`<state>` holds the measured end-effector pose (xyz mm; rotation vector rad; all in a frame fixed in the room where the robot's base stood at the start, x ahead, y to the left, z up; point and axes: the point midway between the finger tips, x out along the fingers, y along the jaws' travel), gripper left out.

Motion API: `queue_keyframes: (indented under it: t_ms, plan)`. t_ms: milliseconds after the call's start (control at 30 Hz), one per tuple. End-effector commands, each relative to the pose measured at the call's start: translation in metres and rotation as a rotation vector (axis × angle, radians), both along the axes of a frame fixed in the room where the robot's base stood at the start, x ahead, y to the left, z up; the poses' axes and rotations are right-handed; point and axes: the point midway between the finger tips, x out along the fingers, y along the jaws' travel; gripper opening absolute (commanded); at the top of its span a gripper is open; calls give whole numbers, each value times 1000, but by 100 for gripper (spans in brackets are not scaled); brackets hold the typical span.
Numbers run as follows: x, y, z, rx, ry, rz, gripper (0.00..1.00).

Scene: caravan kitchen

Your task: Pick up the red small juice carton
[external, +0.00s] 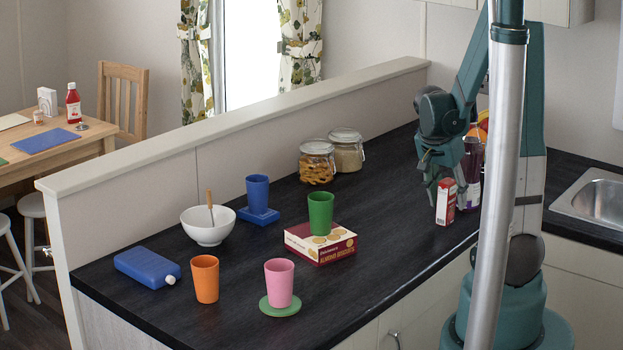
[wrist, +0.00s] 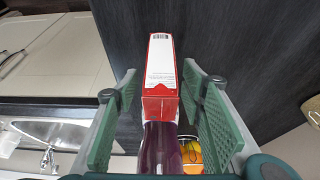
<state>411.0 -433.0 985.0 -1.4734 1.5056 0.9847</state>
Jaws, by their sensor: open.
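The small red and white juice carton (external: 446,201) stands upright on the dark worktop at the right in the external view. In the wrist view the carton (wrist: 161,75) shows between and beyond the two green finger pads. My gripper (external: 446,200) is open, with its fingers pointing down around or just above the carton; contact cannot be told. In the wrist view my gripper (wrist: 160,115) has a gap on both sides of the carton. A dark purple bottle or jar (wrist: 160,148) stands close to the carton; it also shows in the external view (external: 472,160).
A sink (external: 603,203) is at the right. A green cup (external: 320,213) stands on a biscuit box (external: 337,248) to the left. Glass jars (external: 346,150) stand at the back by the low wall. The worktop between the box and the carton is clear.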

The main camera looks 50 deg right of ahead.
Motion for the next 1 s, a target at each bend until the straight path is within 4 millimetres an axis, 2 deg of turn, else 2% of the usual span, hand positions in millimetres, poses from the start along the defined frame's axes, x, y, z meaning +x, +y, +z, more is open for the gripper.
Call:
queue_keyframes:
  t_ms: [300,967,1000]
  plan:
    - [0,-9,-22,0,0,0,40]
    - [0,-10,-24,0,0,0,40]
    - [0,-10,-24,0,0,0,35]
